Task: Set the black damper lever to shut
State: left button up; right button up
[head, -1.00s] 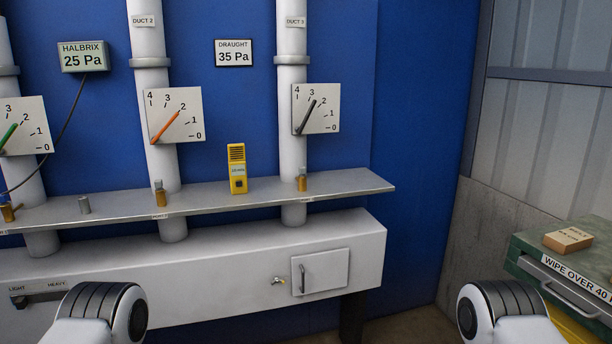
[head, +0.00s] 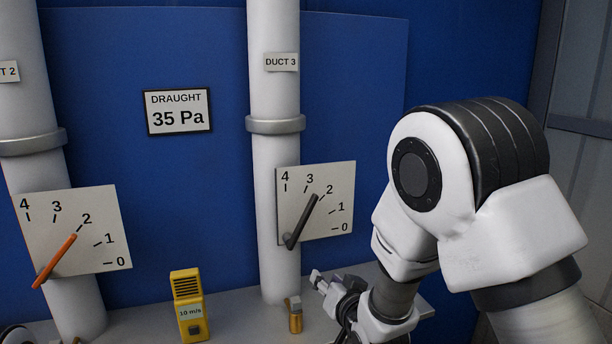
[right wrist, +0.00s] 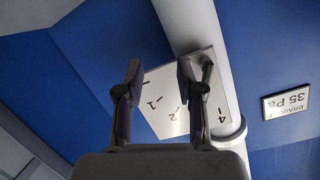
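The black damper lever (head: 302,222) is on the white dial plate (head: 342,218) on the duct 3 pipe. It slants up to the right, its tip near the 2 mark. My right gripper (head: 318,281) is below the dial, in front of the shelf. In the right wrist view my right gripper (right wrist: 158,72) is open, its fingers apart with the dial plate (right wrist: 158,112) beyond them. A dark piece that looks like the lever (right wrist: 207,72) shows beside the right-hand finger, partly hidden. Contact cannot be told. My left gripper is out of view.
An orange lever (head: 54,261) on the left dial points near 2. A yellow meter (head: 188,304) and a small brass piece (head: 295,316) stand on the shelf (head: 245,308). A draught sign (head: 178,111) reads 35 Pa. My right arm covers the right side.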

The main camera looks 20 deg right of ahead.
aim_at(311, 210)
notch_tip(311, 210, up, 13)
jog(key=a+t+p, duration=0.1)
jog(key=t, duration=0.2)
jog(key=shift+m, duration=0.3)
jog(key=w+p, duration=0.3)
jog(key=w, duration=0.5)
jog(key=shift+w+a+p, duration=0.1)
jog(key=shift+w+p, duration=0.25)
jog(key=shift+w, duration=0.15)
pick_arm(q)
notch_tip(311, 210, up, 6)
pick_arm(e)
jog(key=shift+f, duration=0.15)
jog(key=shift+w, duration=0.1)
grip_shut()
